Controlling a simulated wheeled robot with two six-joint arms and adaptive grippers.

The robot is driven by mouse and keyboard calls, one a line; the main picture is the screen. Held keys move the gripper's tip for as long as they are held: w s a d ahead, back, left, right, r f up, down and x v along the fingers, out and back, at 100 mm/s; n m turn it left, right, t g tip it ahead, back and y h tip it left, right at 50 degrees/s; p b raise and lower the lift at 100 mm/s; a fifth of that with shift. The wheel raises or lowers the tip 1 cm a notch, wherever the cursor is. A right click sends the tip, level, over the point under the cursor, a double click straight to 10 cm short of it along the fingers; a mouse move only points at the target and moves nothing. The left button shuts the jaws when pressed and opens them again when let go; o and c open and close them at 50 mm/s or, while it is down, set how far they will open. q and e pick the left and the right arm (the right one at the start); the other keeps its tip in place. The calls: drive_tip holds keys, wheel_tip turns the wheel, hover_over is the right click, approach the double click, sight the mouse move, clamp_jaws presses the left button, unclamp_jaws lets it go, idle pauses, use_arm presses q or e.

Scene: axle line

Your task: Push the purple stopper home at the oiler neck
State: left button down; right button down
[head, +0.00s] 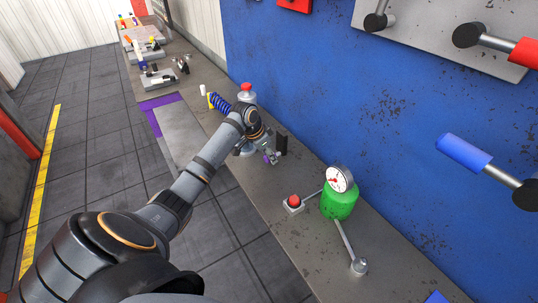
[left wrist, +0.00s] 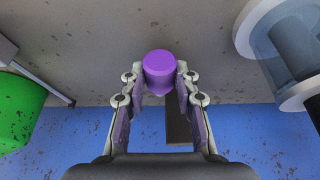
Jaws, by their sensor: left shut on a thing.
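My left gripper (head: 270,156) is over the grey bench, near the blue wall. It is shut on a purple stopper (head: 267,159). In the left wrist view the stopper (left wrist: 160,70) sits between the fingertips (left wrist: 160,82), its round face towards the far side of the picture. A grey, red-topped fixture (head: 246,88) stands behind my wrist, partly hidden. A flanged body with a clear bluish middle (left wrist: 295,45) is at the right of the left wrist view, apart from the stopper. I cannot tell which part is the oiler neck. My right gripper is not in view.
A green can with a gauge (head: 340,203) and a red button (head: 294,201) stand to the right on the bench. A blue coil (head: 219,102) is beyond my wrist. A dark block (left wrist: 178,126) shows below the stopper. Lever handles (head: 465,152) jut from the wall.

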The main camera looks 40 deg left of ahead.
use_arm(q)
drive_tip(key=shift+f, duration=0.6)
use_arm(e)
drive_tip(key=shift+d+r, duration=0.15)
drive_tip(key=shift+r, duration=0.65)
use_arm(q)
drive_tip(key=shift+f, duration=0.2)
drive_tip(key=c, duration=1)
unclamp_jaws()
